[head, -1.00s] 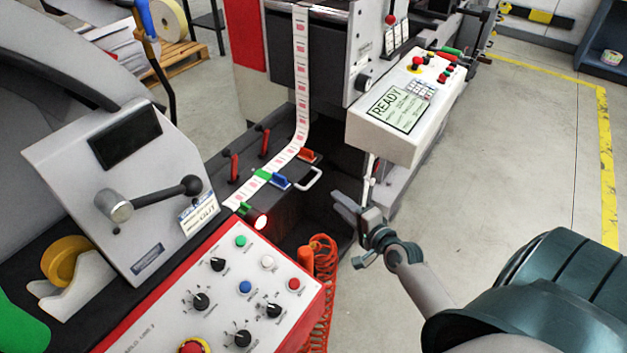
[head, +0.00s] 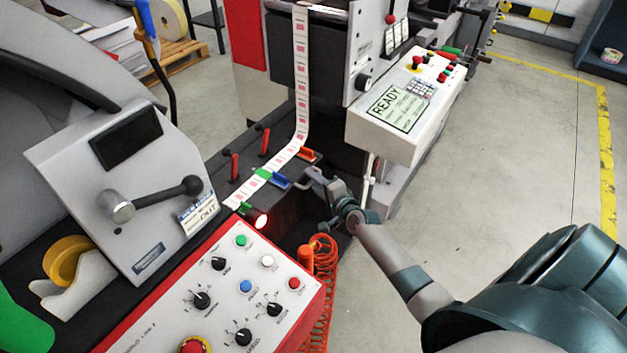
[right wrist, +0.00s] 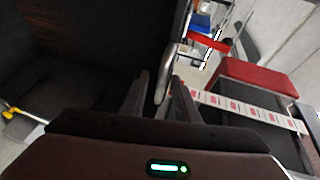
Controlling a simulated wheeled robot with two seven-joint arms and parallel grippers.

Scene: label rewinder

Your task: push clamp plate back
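The label strip (head: 280,160) runs down onto a dark splice table (head: 228,178) and passes a blue clamp piece (head: 280,180) and an orange one (head: 307,154). I cannot tell for sure which part is the clamp plate. A grey loop handle (head: 303,184) sticks out from the table's right side beside the blue piece. My right gripper (head: 322,186) is at this handle. In the right wrist view the grey handle bar (right wrist: 163,82) shows between the spread fingers of my right gripper (right wrist: 160,98). Contact cannot be made out. My left gripper is out of view.
An orange coiled hose (head: 322,262) hangs below my right gripper. A white READY console (head: 400,115) is close on the right. Open floor lies further right.

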